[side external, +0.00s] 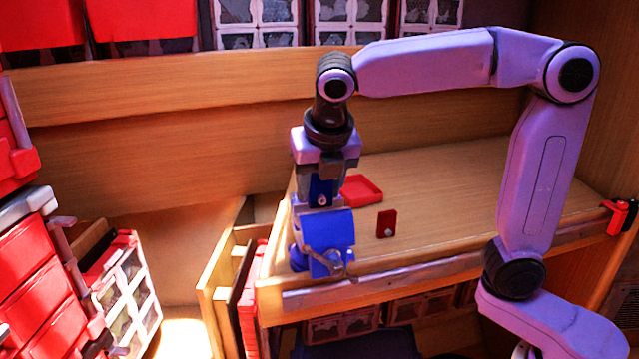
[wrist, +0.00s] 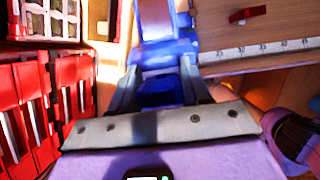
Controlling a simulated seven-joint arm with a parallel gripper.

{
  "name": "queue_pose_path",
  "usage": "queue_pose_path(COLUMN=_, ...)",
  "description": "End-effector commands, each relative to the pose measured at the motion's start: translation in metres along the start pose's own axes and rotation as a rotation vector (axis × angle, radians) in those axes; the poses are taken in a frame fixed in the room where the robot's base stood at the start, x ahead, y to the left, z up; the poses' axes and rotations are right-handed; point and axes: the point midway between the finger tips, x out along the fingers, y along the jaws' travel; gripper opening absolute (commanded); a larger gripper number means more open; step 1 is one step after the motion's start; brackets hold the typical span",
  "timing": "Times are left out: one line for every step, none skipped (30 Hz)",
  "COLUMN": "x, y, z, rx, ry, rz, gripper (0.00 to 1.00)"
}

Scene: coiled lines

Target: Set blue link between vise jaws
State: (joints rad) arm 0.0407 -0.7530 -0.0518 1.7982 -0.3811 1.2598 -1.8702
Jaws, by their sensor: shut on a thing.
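My gripper (side external: 322,185) points down at the left end of the workbench, directly above the blue vise (side external: 328,230). It is shut on the blue link (side external: 321,190), a dark blue piece between the fingers. In the wrist view, the link (wrist: 160,92) shows between the two grey fingers of my gripper (wrist: 160,78), and the blue vise (wrist: 170,52) lies just beyond it. The link's lower end is close to the top of the vise. I cannot tell whether it touches the vise or sits between the jaws, as the jaw gap is hidden.
A red tray (side external: 361,188) and a small upright red block (side external: 387,223) stand on the wooden bench (side external: 450,200) right of the vise. A ruler strip (side external: 400,268) runs along the front edge. Red drawers (side external: 45,290) stand at left. The bench's right side is mostly clear.

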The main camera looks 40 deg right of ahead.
Motion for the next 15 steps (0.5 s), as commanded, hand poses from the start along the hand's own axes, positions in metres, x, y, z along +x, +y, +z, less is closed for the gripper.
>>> queue_pose_path(x=-0.0001, y=0.0001, z=0.0001, rx=0.000, ry=0.000, rz=0.001, gripper=0.13)
queue_pose_path(x=-0.0002, y=0.0001, z=0.0001, rx=0.000, ry=0.000, rz=0.001, gripper=0.13)
queue_pose_path(x=-0.0002, y=0.0001, z=0.0001, rx=0.000, ry=0.000, rz=0.001, gripper=0.13)
queue_pose_path(x=-0.0001, y=0.0001, z=0.0001, rx=0.000, ry=0.000, rz=0.001, gripper=0.13)
queue_pose_path(x=-0.0001, y=0.0001, z=0.0001, rx=0.000, ry=0.000, rz=0.001, gripper=0.13)
queue_pose_path(x=-0.0001, y=0.0001, z=0.0001, rx=0.000, ry=0.000, rz=0.001, gripper=0.13)
queue_pose_path(x=-0.0001, y=0.0001, z=0.0000, rx=0.000, ry=0.000, rz=0.001, gripper=0.13)
queue_pose_path(x=-0.0001, y=0.0001, z=0.0000, rx=0.000, ry=0.000, rz=0.001, gripper=0.13)
queue_pose_path(x=0.0001, y=0.0001, z=-0.0001, rx=0.000, ry=0.000, rz=0.001, gripper=0.13)
queue_pose_path(x=0.0003, y=0.0001, z=-0.0002, rx=0.000, ry=0.000, rz=0.001, gripper=0.13)
queue_pose_path(x=0.0007, y=0.0001, z=-0.0003, rx=0.000, ry=0.000, rz=0.001, gripper=0.13)
queue_pose_path(x=0.0013, y=0.0001, z=-0.0005, rx=0.000, ry=0.000, rz=0.000, gripper=0.13)
queue_pose_path(x=0.0018, y=0.0001, z=-0.0007, rx=-0.001, ry=0.000, rz=0.000, gripper=0.13)
queue_pose_path(x=0.0024, y=0.0001, z=-0.0010, rx=-0.001, ry=0.000, rz=0.000, gripper=0.13)
queue_pose_path(x=0.0034, y=0.0001, z=-0.0014, rx=-0.001, ry=0.000, rz=0.000, gripper=0.13)
